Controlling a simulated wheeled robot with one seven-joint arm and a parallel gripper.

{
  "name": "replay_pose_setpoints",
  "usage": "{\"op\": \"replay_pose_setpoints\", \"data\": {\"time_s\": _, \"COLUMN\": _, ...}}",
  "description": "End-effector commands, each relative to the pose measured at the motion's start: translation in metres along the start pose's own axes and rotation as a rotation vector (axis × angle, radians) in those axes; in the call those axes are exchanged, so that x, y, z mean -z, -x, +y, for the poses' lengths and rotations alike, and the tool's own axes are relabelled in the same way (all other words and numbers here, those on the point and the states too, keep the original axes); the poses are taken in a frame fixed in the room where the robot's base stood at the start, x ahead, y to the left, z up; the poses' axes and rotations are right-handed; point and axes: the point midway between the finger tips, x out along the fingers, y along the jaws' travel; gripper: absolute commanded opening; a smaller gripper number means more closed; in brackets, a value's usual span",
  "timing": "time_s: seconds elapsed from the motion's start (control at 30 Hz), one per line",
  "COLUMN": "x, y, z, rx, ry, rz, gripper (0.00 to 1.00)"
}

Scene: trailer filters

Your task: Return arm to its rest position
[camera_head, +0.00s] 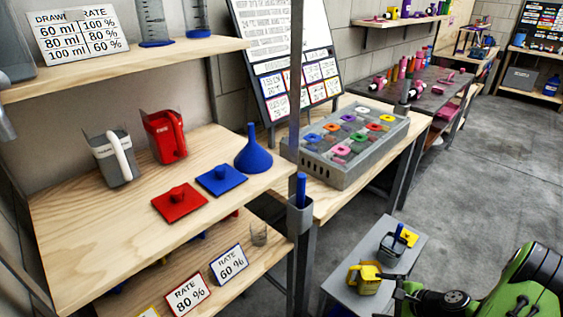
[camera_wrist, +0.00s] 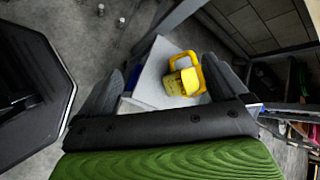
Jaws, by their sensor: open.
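My green arm enters at the lower right of the head view, with my dark gripper (camera_head: 398,292) near the yellow jug (camera_head: 366,281). In the wrist view my gripper (camera_wrist: 161,68) is open, with dark fingers apart at left and right. The yellow jug, with its loop handle, shows between them in that view (camera_wrist: 184,82). It stands on a low grey stand (camera_head: 335,283), whose pale top also shows in the wrist view (camera_wrist: 150,85). Nothing is seen held. I cannot tell the exact gap to the jug.
A dark container with a blue part (camera_head: 392,246) stands behind the yellow jug. A wooden workbench (camera_head: 95,225) with grey and red jugs, two lids and a blue funnel is at left. A grey sorting box (camera_head: 340,165) is on the middle table. Open floor (camera_head: 490,180) lies right.

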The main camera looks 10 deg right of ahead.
Motion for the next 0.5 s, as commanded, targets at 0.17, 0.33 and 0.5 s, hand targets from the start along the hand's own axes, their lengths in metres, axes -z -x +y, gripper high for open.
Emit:
{"op": "replay_pose_setpoints", "data": {"time_s": 0.17, "x": -0.09, "y": 0.028, "z": -0.04, "rx": -0.231, "ry": 0.492, "rz": 0.022, "gripper": 1.0}}
{"op": "replay_pose_setpoints", "data": {"time_s": 0.33, "x": -0.173, "y": 0.068, "z": -0.051, "rx": -0.399, "ry": 0.909, "rz": 0.058, "gripper": 1.0}}
{"op": "replay_pose_setpoints", "data": {"time_s": 0.5, "x": -0.247, "y": 0.118, "z": -0.04, "rx": -0.505, "ry": 1.271, "rz": 0.11, "gripper": 1.0}}
